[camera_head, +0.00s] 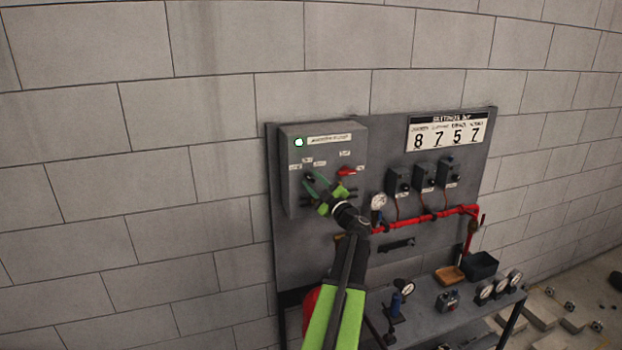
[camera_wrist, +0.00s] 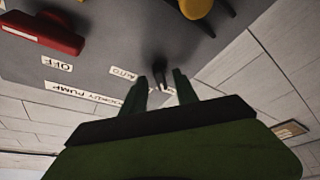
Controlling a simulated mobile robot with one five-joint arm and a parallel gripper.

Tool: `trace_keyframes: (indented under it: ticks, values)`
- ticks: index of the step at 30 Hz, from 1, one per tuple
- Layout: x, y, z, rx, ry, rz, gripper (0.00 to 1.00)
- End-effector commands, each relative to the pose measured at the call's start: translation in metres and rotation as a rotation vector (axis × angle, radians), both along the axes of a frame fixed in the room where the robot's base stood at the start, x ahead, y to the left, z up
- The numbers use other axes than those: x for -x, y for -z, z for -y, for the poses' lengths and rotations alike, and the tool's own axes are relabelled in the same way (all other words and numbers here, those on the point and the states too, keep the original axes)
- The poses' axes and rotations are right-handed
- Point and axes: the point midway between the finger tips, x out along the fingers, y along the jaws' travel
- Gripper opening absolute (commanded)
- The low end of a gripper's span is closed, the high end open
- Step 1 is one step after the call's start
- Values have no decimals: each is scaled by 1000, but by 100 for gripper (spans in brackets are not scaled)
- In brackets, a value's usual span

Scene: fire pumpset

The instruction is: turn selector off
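The grey control box (camera_head: 293,185) is mounted on the panel, with a lit green lamp and a long label near its top. The small black selector (camera_head: 310,178) is on its front, below small white labels. In the wrist view the selector (camera_wrist: 159,68) shows near the gap between my fingertips; its exact setting is unclear. Labels reading OFF (camera_wrist: 57,64) and AUTO (camera_wrist: 123,73) show to its left. My gripper (camera_head: 317,184) is at the box front, fingers apart. In the wrist view my gripper (camera_wrist: 160,84) is open; I cannot tell whether either finger touches the selector.
A red handle (camera_head: 346,171) is right of the selector and also shows in the wrist view (camera_wrist: 42,33). A yellow part (camera_wrist: 196,8) shows at the wrist view's top. Small dark boxes (camera_head: 424,176), a red pipe (camera_head: 410,221) and a bench (camera_head: 430,322) lie right and below.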

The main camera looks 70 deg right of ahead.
Motion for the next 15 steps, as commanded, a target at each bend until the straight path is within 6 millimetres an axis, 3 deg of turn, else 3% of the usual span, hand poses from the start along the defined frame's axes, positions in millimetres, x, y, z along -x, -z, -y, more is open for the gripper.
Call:
trace_keyframes:
  ticks: [11, 15]
  values:
    - [-8, -2, 4, 0, -1, 1, 35]
    - [-8, -2, 4, -1, -2, 0, 17]
